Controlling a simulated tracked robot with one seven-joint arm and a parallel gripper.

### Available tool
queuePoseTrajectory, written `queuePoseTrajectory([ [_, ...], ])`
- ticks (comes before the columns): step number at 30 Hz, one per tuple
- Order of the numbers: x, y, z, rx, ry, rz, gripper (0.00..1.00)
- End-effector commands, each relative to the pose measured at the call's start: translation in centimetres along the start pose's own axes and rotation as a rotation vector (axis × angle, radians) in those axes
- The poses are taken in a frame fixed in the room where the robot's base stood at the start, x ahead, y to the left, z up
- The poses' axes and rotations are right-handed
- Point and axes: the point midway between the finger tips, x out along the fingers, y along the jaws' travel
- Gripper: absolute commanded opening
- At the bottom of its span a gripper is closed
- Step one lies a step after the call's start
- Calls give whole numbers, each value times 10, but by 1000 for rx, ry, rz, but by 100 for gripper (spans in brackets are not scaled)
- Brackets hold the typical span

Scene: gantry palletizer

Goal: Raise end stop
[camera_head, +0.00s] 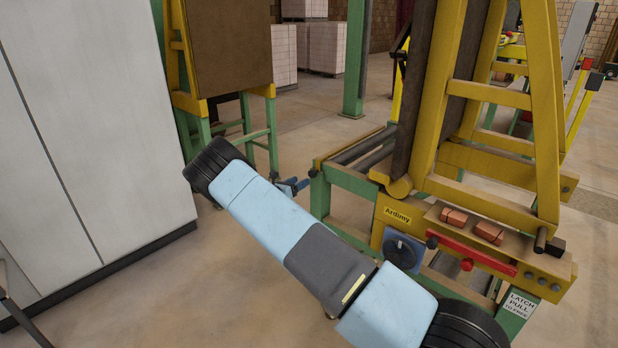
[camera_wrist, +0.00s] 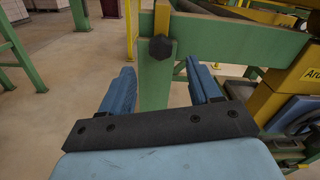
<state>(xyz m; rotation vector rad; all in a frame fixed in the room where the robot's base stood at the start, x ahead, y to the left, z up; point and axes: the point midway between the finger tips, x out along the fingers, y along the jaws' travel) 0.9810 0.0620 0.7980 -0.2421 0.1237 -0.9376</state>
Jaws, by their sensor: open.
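My gripper (camera_head: 301,184) is open at the left end of the green roller frame (camera_head: 345,174). In the wrist view its two blue fingers (camera_wrist: 161,82) stand on either side of a green upright (camera_wrist: 156,82), apart from each other. I see nothing held, and I cannot tell whether either finger touches the upright. A dark hexagonal bolt head (camera_wrist: 161,48) sits near the top of that upright, just beyond the fingertips. No part is labelled as the end stop; the upright with the bolt may be it, but I cannot tell for sure.
A yellow tilting frame (camera_head: 483,172) stands on the roller frame at the right. Below it are a red bar (camera_head: 470,253) and a "LATCH PULL TO FREE" sign (camera_head: 521,304). A tall grey cabinet (camera_head: 95,130) stands left. Bare floor (camera_head: 215,290) lies between.

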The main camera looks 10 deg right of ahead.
Motion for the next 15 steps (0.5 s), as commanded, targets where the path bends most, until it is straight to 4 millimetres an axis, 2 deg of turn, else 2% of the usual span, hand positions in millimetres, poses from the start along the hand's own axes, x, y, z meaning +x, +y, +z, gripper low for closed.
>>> queuePoseTrajectory([
  [1,11,-1,-1,0,1,-3,63],
  [6,39,-1,-1,-1,0,-3,63],
  [15,69,-1,0,0,1,-3,63],
])
